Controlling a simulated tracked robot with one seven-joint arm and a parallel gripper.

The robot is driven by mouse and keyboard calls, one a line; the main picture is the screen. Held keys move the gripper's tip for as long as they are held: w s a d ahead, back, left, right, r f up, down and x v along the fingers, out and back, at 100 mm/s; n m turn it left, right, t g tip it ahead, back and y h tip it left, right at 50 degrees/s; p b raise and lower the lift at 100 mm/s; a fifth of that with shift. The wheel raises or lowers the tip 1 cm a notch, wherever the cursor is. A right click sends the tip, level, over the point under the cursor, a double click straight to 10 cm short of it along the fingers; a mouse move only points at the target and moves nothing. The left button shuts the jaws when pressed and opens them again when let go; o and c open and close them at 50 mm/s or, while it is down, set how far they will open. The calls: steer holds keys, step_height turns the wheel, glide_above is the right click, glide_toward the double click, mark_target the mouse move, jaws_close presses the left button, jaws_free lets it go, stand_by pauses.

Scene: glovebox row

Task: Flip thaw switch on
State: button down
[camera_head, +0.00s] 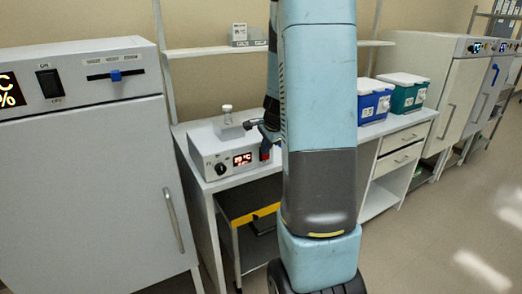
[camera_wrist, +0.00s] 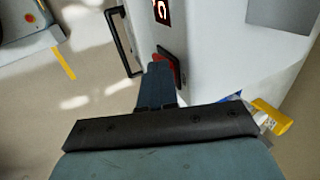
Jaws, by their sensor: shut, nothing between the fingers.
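The thaw unit (camera_head: 228,160) is a light grey box on the white bench, with a black knob, a lit red display (camera_head: 242,159) and a red switch (camera_head: 265,154) at its right end. In the wrist view the red rocker switch (camera_wrist: 168,66) sits in a dark frame on a white face, below a lit red display (camera_wrist: 161,11). My gripper (camera_wrist: 159,68) is shut and empty, its fingertips right at the switch and partly covering it. I cannot tell whether they touch, nor which way the rocker is set. In the head view my gripper (camera_head: 256,125) is partly hidden by my arm.
A blue box (camera_head: 374,100) and a green box (camera_head: 405,92) stand on the bench to the right. A white cabinet (camera_head: 90,180) is at left. Open floor lies at right.

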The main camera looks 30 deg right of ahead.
steer(key=shift+s+d, duration=0.1)
steer(key=shift+d, duration=0.05)
steer(key=shift+r, duration=0.2)
steer(key=shift+r, duration=0.6)
steer(key=v, duration=1.1)
steer(key=shift+s+r, duration=0.25)
